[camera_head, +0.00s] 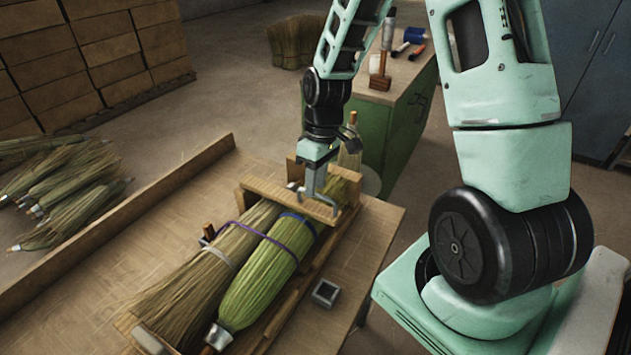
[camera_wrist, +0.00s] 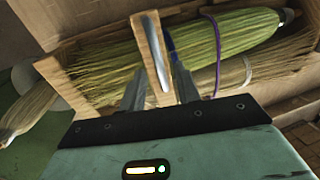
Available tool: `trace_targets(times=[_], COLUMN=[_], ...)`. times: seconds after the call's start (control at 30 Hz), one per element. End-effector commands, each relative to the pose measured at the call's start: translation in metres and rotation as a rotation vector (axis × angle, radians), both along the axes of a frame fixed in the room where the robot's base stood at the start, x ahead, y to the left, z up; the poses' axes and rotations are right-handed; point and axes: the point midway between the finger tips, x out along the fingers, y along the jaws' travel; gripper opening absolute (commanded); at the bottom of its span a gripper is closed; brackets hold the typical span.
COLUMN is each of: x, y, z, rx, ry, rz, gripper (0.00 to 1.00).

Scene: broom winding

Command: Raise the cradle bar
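The cradle bar (camera_head: 268,190) is a pale wooden bar lying across the far end of the wooden cradle (camera_head: 285,318), over two brooms. The green broom (camera_head: 268,268) and the straw broom (camera_head: 190,292) lie side by side in it. My gripper (camera_head: 312,194) points down at the bar near its right part. In the wrist view the bar (camera_wrist: 150,50), with a bright metal strip on it, stands between my two fingers (camera_wrist: 158,85).
A small square metal piece (camera_head: 325,293) lies on the table (camera_head: 372,245) right of the cradle. A raised wooden edge (camera_head: 120,222) runs along the table's left. A green cabinet (camera_head: 400,125) with a mallet (camera_head: 384,60) on top stands behind. Several brooms (camera_head: 65,185) lie at left.

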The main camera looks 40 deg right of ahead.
Motion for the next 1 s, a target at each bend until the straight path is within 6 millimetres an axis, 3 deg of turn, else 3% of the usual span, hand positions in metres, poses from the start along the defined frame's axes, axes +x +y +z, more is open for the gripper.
trace_targets(times=[0.37,0.4,0.5,0.53,0.77,1.0], x=[-0.001,-0.001,-0.001,-0.001,0.0,0.008], y=[0.001,0.001,0.001,0.001,0.002,0.005], z=[-0.007,-0.007,-0.007,-0.007,-0.005,0.015], rx=[-0.001,-0.001,-0.001,-0.001,-0.003,-0.026], ry=[-0.001,-0.001,-0.001,-0.001,0.004,0.066], rz=[0.001,0.001,0.001,0.001,0.002,0.005], gripper=[0.33,0.3,0.02,0.0,0.0,0.0])
